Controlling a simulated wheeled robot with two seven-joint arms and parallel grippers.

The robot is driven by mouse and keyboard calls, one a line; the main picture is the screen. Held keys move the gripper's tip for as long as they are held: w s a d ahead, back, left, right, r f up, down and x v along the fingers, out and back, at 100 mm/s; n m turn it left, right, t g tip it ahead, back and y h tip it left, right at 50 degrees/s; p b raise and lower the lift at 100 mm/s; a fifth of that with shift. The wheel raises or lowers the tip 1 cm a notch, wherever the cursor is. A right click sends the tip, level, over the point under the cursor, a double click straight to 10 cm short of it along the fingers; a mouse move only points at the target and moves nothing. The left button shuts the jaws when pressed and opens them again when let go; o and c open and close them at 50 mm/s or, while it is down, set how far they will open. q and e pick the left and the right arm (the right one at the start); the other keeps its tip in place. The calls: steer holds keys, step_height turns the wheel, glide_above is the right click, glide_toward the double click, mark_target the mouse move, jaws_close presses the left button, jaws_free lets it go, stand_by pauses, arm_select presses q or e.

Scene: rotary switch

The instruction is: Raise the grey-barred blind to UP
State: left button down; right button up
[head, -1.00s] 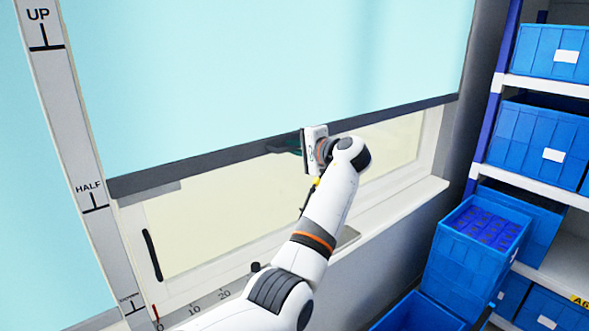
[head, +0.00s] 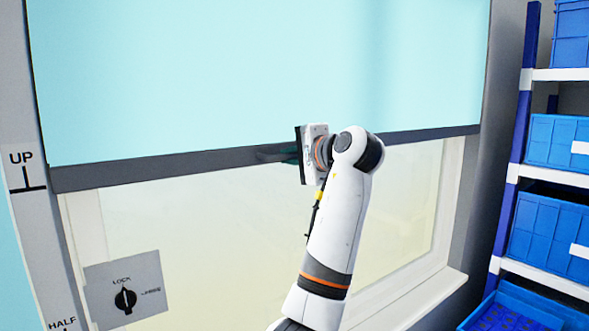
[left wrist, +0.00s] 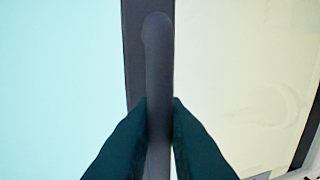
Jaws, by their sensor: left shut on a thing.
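The light-blue blind (head: 200,80) hangs over the window, with a dark grey bar (head: 150,168) along its lower edge. The bar's left end is about level with the UP mark (head: 27,188) on the scale strip; the HALF mark (head: 62,323) is well below. My left gripper (head: 290,153) is at the middle of the bar. In the left wrist view its dark green fingers (left wrist: 160,112) are shut on the bar's grey handle (left wrist: 157,55), one on each side. In the head view my gripper partly hides the handle. My right gripper is out of view.
A panel with a LOCK knob (head: 125,299) is below the bar at left. Bare window pane (head: 230,235) shows under the blind. A shelf rack (head: 515,170) with blue bins (head: 553,140) stands at the right.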

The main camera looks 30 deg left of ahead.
arm_select(q)
steer(key=shift+r, duration=0.4)
steer(key=shift+s+r, duration=0.1)
steer(key=shift+r, duration=0.05)
steer(key=c, duration=1.8)
jaws_free()
steer(key=o, duration=0.3)
steer(key=shift+a, duration=0.1)
steer(key=shift+f, duration=0.2)
